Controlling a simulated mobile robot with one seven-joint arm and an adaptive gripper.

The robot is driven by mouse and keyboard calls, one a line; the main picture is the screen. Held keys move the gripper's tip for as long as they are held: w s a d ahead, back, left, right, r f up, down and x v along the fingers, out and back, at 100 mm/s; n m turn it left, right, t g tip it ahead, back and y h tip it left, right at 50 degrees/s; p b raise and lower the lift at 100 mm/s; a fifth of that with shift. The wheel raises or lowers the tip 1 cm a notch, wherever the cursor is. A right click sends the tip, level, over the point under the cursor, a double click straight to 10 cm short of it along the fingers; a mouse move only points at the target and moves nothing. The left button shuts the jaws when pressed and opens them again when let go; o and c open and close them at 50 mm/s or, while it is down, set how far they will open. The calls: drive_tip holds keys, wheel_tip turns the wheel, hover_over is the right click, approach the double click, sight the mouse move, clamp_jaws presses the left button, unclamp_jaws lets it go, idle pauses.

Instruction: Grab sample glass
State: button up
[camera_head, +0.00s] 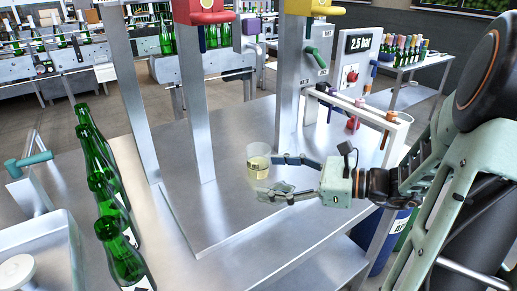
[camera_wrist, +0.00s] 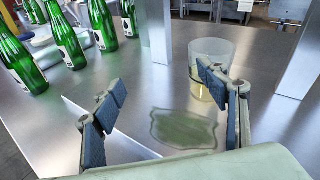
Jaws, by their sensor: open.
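The sample glass (camera_head: 258,163) is a small clear tumbler with a little yellowish liquid at its bottom. It stands upright on the steel table, and it also shows in the wrist view (camera_wrist: 211,62). My gripper (camera_head: 268,176) is open and empty, low over the table. In the head view its fingers point left, with the glass by the far finger. In the wrist view the gripper (camera_wrist: 168,98) has the glass beyond its right finger, which covers part of the glass. The glass is not between the fingertips. I cannot tell whether the finger touches it.
Several green bottles (camera_head: 105,195) stand in a row at the table's left. Steel posts (camera_head: 193,100) rise behind the glass. A panel reading 2.5 bar (camera_head: 358,43) stands at the back right. The steel table (camera_head: 220,225) is bare in front of the glass, apart from a greenish patch (camera_wrist: 183,128).

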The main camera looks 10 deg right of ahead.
sight(250, 152)
drive_tip(key=w+d+m+t, duration=0.1)
drive_tip(key=d, duration=0.1)
drive_tip(key=d+f+m+t+b, duration=0.1)
drive_tip(key=d, duration=0.1)
drive_tip(key=w+d+m+t+b, duration=0.1)
drive_tip(key=m, duration=0.1)
drive_tip(key=shift+w+d+f+t, duration=0.25)
drive_tip(key=shift+w+d+t, duration=0.05)
drive_tip(key=shift+d, duration=0.1)
drive_tip(key=shift+w, duration=0.25)
drive_tip(key=b+x, duration=0.1)
drive_tip(key=x, duration=0.9)
drive_tip(key=shift+w+a+r+b, duration=0.1)
drive_tip(key=shift+w+b, duration=0.1)
drive_tip(key=shift+b, duration=0.15)
drive_tip(key=c, duration=1.4)
drive_tip(key=shift+c, duration=0.7)
